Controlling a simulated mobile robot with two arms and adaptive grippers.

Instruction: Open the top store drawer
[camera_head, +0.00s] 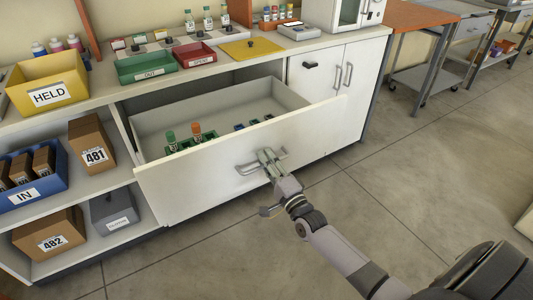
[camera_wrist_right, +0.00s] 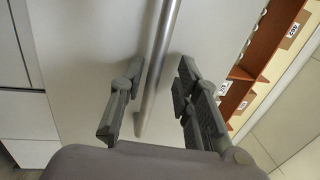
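The top store drawer (camera_head: 200,185) is a wide white drawer in the counter, pulled well out so its inside shows in the head view. Inside it are a green rack (camera_head: 188,142) with bottles with green and orange caps, and small dark items (camera_head: 250,123). My right gripper (camera_head: 266,158) is at the bar handle (camera_head: 247,168) on the drawer front. In the right wrist view the handle bar (camera_wrist_right: 160,65) runs between my right gripper's spread fingers (camera_wrist_right: 160,105), with gaps showing on both sides. My left gripper is out of view.
The counter above holds a green OUT tray (camera_head: 146,67), a red tray (camera_head: 196,56) and a yellow HELD bin (camera_head: 48,85). Open shelves at left hold boxes and a blue IN bin (camera_head: 32,183). A closed cupboard (camera_head: 345,90) stands right. The floor (camera_head: 420,170) in front is clear.

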